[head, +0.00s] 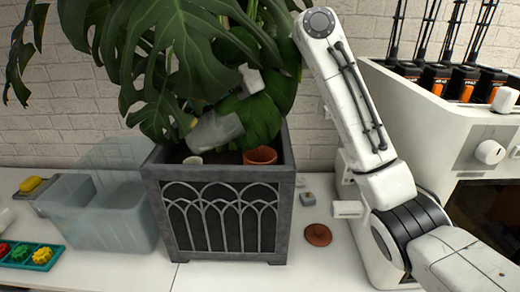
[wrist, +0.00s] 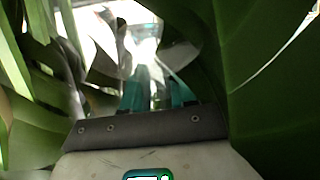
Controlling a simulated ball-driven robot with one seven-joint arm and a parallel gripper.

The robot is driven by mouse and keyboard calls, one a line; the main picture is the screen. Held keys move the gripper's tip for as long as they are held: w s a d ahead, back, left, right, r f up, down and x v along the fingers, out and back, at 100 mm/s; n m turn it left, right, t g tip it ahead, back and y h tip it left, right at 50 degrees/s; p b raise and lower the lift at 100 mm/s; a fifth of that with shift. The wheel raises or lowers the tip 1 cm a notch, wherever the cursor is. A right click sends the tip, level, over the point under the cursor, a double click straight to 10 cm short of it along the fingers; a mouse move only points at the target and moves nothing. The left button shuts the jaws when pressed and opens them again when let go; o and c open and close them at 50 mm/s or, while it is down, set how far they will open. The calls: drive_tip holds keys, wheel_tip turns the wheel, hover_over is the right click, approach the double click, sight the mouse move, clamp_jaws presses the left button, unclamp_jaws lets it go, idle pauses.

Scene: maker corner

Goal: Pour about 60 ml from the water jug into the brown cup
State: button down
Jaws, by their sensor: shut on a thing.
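A brown cup (head: 260,156) shows its rim and upper side within the opening of the dark planter, at the right. The grey translucent water jug (head: 215,130) is tilted among the leaves, above and to the left of the cup, apart from it in the picture. My gripper is mostly hidden by leaves in the head view. In the wrist view its teal fingers (wrist: 156,92) are shut on a pale, glassy thing, which fits the jug. Glare and leaves hide the jug's mouth, and I cannot see its water level or any stream.
Large monstera leaves (head: 165,50) surround my gripper and crowd the wrist view. The arched planter (head: 222,262) stands mid-table. A clear bin (head: 110,215) is left, a white machine (head: 455,125) right. A brown disc (head: 317,235) lies on the table.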

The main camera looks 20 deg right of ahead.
drive_tip(key=a+r+h+p, duration=0.1)
drive_tip(key=p, duration=0.1)
drive_tip(key=a+r+h+p, duration=0.1)
drive_tip(key=p, duration=0.2)
drive_tip(key=shift+w+a+g+h, duration=0.2)
drive_tip(key=shift+g+h, duration=0.1)
drive_tip(key=shift+h, duration=0.1)
drive_tip(key=shift+a+f+h+p, duration=0.1)
drive_tip(key=shift+f+h+p, duration=0.2)
drive_tip(key=shift+f+h, duration=0.1)
drive_tip(key=shift+w+f, duration=0.1)
drive_tip(key=shift+f, duration=0.15)
drive_tip(key=shift+a+r+h+p, duration=0.1)
drive_tip(key=shift+a+h+p, duration=0.35)
drive_tip(key=shift+p, duration=0.35)
drive_tip(key=shift+f+g+h, duration=0.2)
drive_tip(key=shift+g+h, duration=0.05)
drive_tip(key=shift+g, duration=0.05)
drive_tip(key=shift+w+r+p, duration=0.1)
drive_tip(key=shift+p, duration=0.35)
